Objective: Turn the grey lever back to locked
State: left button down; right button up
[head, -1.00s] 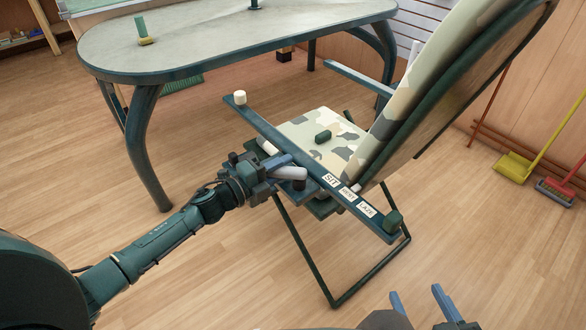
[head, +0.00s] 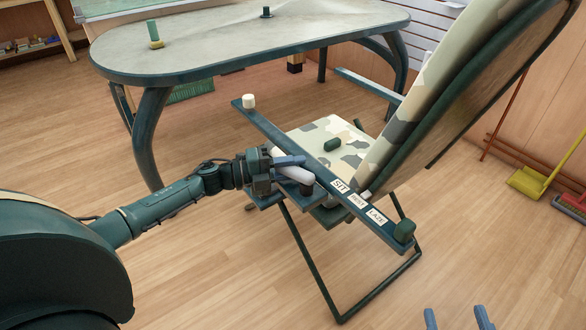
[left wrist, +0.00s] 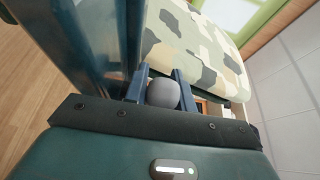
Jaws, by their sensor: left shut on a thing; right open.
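The grey lever (head: 297,174) sits at the side of a folding chair, below its near armrest (head: 300,148). My left gripper (head: 287,161) is shut on the lever. In the left wrist view the lever's rounded grey end (left wrist: 163,93) sits between the two blue fingers. The jaws hide part of the lever in the head view. The armrest bears the labels SIT, REST and LAZE towards its near end. I cannot tell which position counts as locked. My right gripper (head: 457,317) is open and empty at the bottom edge, apart from the chair.
The armrest has a white knob (head: 248,101) and a green knob (head: 404,231). A table (head: 250,45) stands behind. The floor at lower right is clear.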

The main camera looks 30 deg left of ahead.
pick_arm(q)
jog(key=c, duration=1.2)
grip_release()
jog(key=shift+o, duration=0.2)
jog(key=p+v, duration=0.1)
jog(key=v, duration=1.2)
jog(key=shift+p, duration=0.3)
pick_arm(e)
jog(key=shift+s+d+f+m+g+h, duration=0.15)
jog(key=shift+d+m+g+h, duration=0.1)
jog(key=shift+m+g+h, duration=0.25)
pick_arm(q)
jog(key=shift+a, duration=0.1)
